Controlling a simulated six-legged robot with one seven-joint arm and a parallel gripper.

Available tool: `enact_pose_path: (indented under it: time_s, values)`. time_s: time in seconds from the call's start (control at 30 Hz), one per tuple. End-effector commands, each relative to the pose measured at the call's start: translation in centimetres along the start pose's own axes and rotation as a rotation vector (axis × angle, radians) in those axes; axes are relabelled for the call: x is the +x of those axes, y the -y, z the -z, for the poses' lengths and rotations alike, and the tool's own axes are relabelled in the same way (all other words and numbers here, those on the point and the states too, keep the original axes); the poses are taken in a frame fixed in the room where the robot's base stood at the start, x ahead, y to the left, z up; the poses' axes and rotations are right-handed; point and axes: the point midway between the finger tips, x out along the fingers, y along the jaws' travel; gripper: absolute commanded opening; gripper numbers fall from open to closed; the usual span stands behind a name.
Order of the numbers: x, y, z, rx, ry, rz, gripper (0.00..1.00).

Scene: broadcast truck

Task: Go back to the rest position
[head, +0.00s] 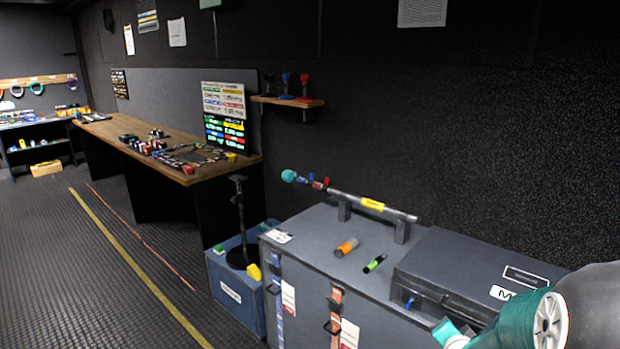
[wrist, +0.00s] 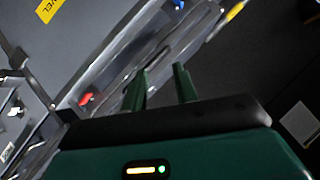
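My gripper shows in the wrist view (wrist: 162,82) as two dark green fingers standing apart, with nothing visible between them. Its green housing with a lit indicator fills the bottom of that view. In the head view my teal and grey arm is at the lower right, in front of a dark case (head: 470,272) with white labels. The case lies shut on a grey cabinet (head: 310,240). The gripper's fingertips are not clear in the head view.
On the cabinet are an orange-banded cylinder (head: 346,247), a green-and-black cylinder (head: 375,263) and a pole (head: 345,197) with a yellow label on two supports. A blue box (head: 228,285) stands left of it. The floor (head: 60,270) at left is open.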

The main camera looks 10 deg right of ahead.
Motion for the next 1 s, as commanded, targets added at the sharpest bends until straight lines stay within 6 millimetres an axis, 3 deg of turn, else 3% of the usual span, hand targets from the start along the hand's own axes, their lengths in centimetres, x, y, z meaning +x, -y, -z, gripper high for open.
enact_pose_path:
  time_s: [0.03,0.2,0.37,0.5,0.67,0.8,0.9,1.0]
  values:
    - [-1.3,2.1,-0.1,-0.065,0.027,0.001,0.29]
    - [-5.8,6.6,-1.5,-0.27,0.141,-0.024,0.29]
    - [-11.2,9.9,-3.1,-0.453,0.253,-0.028,0.29]
    - [-16.6,11.8,-4.7,-0.605,0.354,-0.012,0.29]
    - [-23.3,12.8,-6.6,-0.779,0.477,0.03,0.29]
    - [-28.5,12.5,-8.0,-0.907,0.577,0.076,0.29]
    - [-30.8,12.1,-8.6,-0.967,0.625,0.1,0.29]
    - [-31.8,11.8,-8.9,-0.993,0.65,0.109,0.29]
